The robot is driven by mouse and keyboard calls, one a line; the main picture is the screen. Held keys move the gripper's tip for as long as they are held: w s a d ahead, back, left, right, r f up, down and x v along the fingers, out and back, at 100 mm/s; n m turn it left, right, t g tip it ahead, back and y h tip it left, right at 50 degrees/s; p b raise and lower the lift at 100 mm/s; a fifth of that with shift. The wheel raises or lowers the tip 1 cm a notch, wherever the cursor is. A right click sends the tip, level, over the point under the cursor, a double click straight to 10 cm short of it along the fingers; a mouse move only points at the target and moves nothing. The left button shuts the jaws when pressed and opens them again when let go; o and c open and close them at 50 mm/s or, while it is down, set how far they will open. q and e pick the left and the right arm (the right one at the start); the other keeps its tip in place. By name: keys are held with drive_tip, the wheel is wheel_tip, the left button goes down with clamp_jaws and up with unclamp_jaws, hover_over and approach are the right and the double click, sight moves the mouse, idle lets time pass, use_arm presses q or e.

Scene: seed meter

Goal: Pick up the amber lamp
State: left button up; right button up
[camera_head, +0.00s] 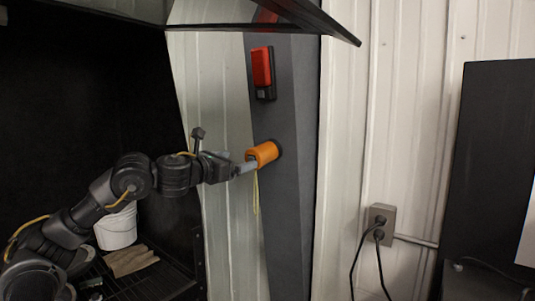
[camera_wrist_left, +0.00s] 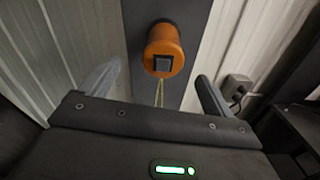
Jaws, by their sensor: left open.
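The amber lamp (camera_head: 262,153) is a short orange cylinder on the face of a dark grey post, with a yellow cord hanging below it. In the left wrist view the lamp (camera_wrist_left: 165,45) shows end-on, with a dark square on its near end. My left gripper (camera_head: 246,168) reaches in from the left, its tips right at the lamp in the head view. In the left wrist view its fingers (camera_wrist_left: 157,82) are spread wide, with the lamp ahead and above the gap between them. Whether they touch it I cannot tell. My right gripper is not in view.
A red device (camera_head: 262,68) is mounted on the grey post (camera_head: 287,215) above the lamp. A dark bar crosses the top. A white bucket (camera_head: 117,228) and brown cloth (camera_head: 130,260) sit at lower left. A wall outlet (camera_head: 381,220) with black cables is at right.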

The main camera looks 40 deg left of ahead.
sight(249, 157)
use_arm(q)
drive_tip(key=w+p, duration=0.2)
drive_tip(key=w, duration=0.3)
drive_tip(key=shift+w+a, duration=0.1)
drive_tip(key=shift+w, duration=0.2)
drive_tip(key=w+p, duration=0.1)
drive_tip(key=w, duration=0.1)
drive_tip(key=w+p, duration=0.2)
drive_tip(key=shift+w+d, duration=0.2)
drive_tip(key=shift+w, duration=0.1)
drive_tip(key=shift+w+f, duration=0.1)
drive_tip(key=shift+w, duration=0.2)
drive_tip(key=shift+s, duration=0.1)
drive_tip(key=shift+c, duration=0.2)
drive_tip(key=c, duration=1.4)
